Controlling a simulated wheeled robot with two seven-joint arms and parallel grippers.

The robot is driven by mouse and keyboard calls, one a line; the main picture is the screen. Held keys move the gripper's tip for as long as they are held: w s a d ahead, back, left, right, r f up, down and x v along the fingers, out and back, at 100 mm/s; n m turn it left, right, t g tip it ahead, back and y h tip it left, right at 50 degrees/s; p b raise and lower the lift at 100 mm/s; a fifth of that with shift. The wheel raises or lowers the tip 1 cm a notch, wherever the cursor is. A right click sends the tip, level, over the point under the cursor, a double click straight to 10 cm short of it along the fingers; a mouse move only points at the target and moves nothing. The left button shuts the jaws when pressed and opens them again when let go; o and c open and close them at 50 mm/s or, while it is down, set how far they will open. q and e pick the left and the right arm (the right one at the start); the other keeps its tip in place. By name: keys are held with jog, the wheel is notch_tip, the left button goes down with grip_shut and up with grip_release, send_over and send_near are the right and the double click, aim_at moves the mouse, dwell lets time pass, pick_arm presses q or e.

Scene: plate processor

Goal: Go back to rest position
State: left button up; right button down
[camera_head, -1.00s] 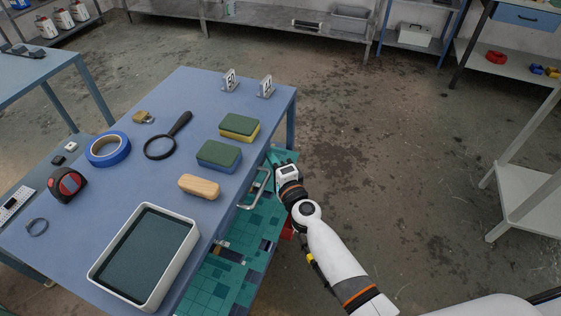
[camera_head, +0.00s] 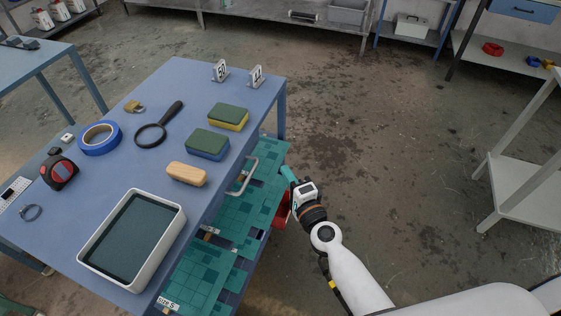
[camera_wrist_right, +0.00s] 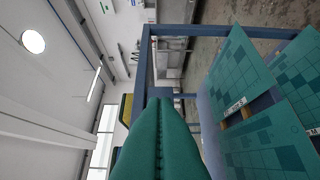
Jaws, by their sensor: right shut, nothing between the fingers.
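My left gripper is in neither current view.
On the table are a grey-white tray (camera_head: 84,262), a wooden block (camera_head: 187,174), two sponges (camera_head: 207,143), a magnifying glass (camera_head: 150,134), blue tape (camera_head: 88,146) and a tape measure (camera_head: 58,172). A red object (camera_head: 281,211) is below the gripper. Open floor lies to the right.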

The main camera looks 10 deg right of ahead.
pick_arm(q)
jog(key=shift+s+d+f, duration=0.1)
jog(key=shift+d, duration=0.2)
pick_arm(e)
jog(key=shift+s+d+f, duration=0.1)
jog(key=shift+s+d, duration=0.05)
jog(key=shift+s, duration=0.6)
